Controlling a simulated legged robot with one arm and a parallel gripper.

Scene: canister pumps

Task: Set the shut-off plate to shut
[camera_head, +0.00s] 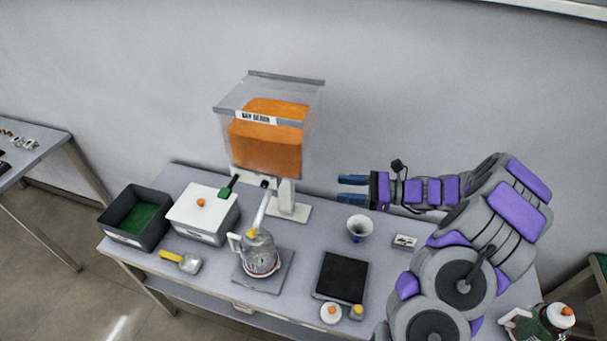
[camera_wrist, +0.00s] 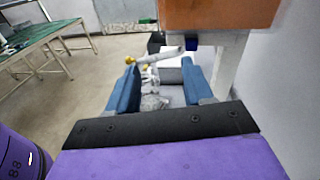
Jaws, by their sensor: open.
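A clear hopper (camera_head: 268,128) filled with orange material stands on a pale post (camera_head: 287,196). Below its left side a green handle (camera_head: 228,188) sticks out; it looks like the grip of the shut-off plate, but I cannot tell whether the plate is open or shut. The hopper's orange underside (camera_wrist: 220,14) fills the top of the wrist view, with a dark blue piece (camera_wrist: 192,44) just under it. My gripper (camera_head: 341,189) is open and empty, right of the hopper post and apart from it. Its blue fingers (camera_wrist: 158,68) point past the post in the wrist view.
A glass jug (camera_head: 260,256) stands under a sloping pale tube (camera_head: 261,211). A white lidded box (camera_head: 204,210), dark bin (camera_head: 136,218) and yellow-handled scoop (camera_head: 184,261) sit left. The wall is behind.

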